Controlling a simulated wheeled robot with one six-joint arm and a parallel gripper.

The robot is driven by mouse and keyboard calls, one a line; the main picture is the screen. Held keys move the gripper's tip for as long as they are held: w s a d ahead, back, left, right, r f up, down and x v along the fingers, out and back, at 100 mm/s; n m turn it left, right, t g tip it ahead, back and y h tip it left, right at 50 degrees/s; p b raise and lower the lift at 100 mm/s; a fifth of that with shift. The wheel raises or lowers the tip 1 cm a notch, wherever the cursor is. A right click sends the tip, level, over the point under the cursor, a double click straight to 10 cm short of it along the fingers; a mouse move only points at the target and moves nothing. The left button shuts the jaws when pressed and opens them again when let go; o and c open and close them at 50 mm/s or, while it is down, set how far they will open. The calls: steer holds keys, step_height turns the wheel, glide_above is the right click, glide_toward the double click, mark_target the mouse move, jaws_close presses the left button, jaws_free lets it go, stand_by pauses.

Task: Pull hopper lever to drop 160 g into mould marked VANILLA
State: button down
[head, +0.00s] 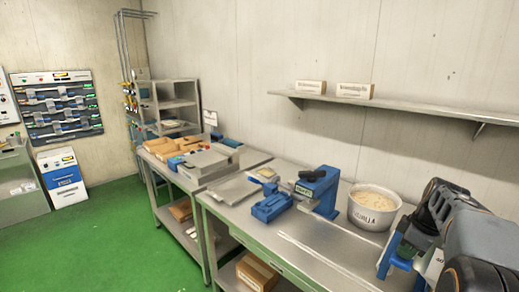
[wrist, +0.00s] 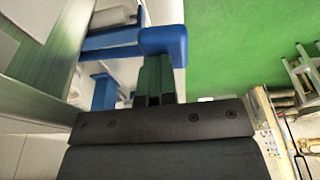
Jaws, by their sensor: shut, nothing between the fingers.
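A white round tub (head: 372,224) filled with pale beige stuff stands on the steel bench; its dark lettering is only partly legible and seems to end in "LLA". Left of it is a blue device (head: 322,190) with a dark top piece and a green label. A blue frame (head: 396,254) stands at the bench's right end, partly covered by my arm. In the wrist view, my gripper (wrist: 157,62) is shut and empty, its tips close to a blue bar with a rounded end (wrist: 165,42); contact cannot be told. I cannot tell which part is the hopper lever.
A blue tray-like fixture (head: 271,207) and a flat plate (head: 232,189) lie left of the blue device. The bench front (head: 310,245) is clear. A wall shelf (head: 420,108) holds two labelled boxes. Green floor is open to the left.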

step_height(320, 180, up, 8)
steer(key=p, duration=0.5)
steer(key=shift+f, duration=0.2)
stand_by(0.4)
steer(key=m, duration=0.2)
steer(key=shift+d+f+m, duration=0.2)
steer(key=shift+f+m, duration=0.05)
steer(key=shift+m, duration=0.05)
steer(key=f+m, duration=0.2)
steer(key=shift+s+a+m, duration=0.1)
steer(key=shift+s+m, duration=0.2)
steer(key=shift+s, duration=0.1)
steer(key=s+a+m+t, duration=0.1)
steer(key=s+a, duration=0.3)
steer(key=a, duration=0.3)
steer(key=s+a+m+t+h, duration=0.1)
steer(key=s+a, duration=0.2)
steer(key=a, duration=0.4)
steer(key=s+a+f+m+t, duration=0.1)
steer(key=s+a+m, duration=0.1)
steer(key=s+a, duration=0.2)
steer(key=a, duration=0.3)
steer(key=shift+s+a+h, duration=0.15)
steer(key=shift+s+h, duration=0.15)
steer(key=shift+s, duration=0.05)
